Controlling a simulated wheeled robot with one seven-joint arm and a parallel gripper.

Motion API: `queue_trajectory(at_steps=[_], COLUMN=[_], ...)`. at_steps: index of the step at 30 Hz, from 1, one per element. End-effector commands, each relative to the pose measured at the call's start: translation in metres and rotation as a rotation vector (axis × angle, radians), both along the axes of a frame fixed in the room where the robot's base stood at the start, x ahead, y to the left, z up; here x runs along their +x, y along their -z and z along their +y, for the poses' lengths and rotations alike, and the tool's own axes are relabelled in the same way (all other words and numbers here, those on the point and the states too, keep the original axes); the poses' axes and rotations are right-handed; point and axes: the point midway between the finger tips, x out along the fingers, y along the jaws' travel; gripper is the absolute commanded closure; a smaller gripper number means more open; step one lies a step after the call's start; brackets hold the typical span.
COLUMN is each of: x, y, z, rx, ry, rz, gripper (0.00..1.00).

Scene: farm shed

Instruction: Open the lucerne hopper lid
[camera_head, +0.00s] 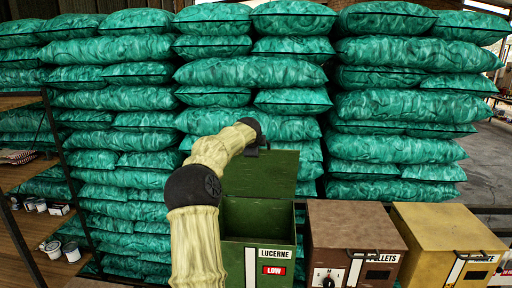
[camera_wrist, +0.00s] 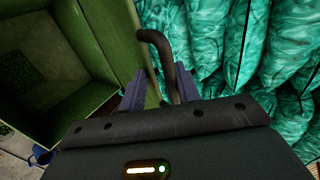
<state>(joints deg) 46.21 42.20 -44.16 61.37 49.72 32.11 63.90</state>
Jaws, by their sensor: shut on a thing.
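The green lucerne hopper (camera_head: 233,256) stands in the middle of the head view, with a LUCERNE label and a red LOW sign on its front. Its lid (camera_head: 270,174) is raised, standing about upright at the back, and the opening shows. In the wrist view the lid (camera_wrist: 112,40) runs beside the open hopper interior (camera_wrist: 35,75). My gripper (camera_wrist: 160,92) is shut on the dark curved lid handle (camera_wrist: 158,42), with a purple finger on each side. In the head view my arm reaches to the lid's top edge; the fingertips are hard to make out there.
A brown pellets hopper (camera_head: 340,225) and a yellow hopper (camera_head: 435,230) stand to the right, both with lids down. Stacked teal sacks (camera_head: 250,70) rise close behind. A wooden shelf (camera_head: 25,172) with tins and cups stands at the left.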

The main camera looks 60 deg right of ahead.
Motion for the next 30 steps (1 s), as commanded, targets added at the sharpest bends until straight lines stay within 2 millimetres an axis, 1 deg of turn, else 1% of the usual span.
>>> queue_trajectory(at_steps=[1,9,23,24,30], x=[0.004,0.013,0.015,0.015,0.015], y=[0.005,0.003,0.004,0.004,0.002], z=[-0.002,-0.005,-0.005,-0.005,-0.005], rx=[0.016,0.046,0.054,0.054,0.053], ry=[-0.004,-0.017,-0.019,-0.019,-0.02], rz=[0.007,0.016,0.017,0.017,0.018], gripper=[1.0,1.0,1.0,0.67,0.67])
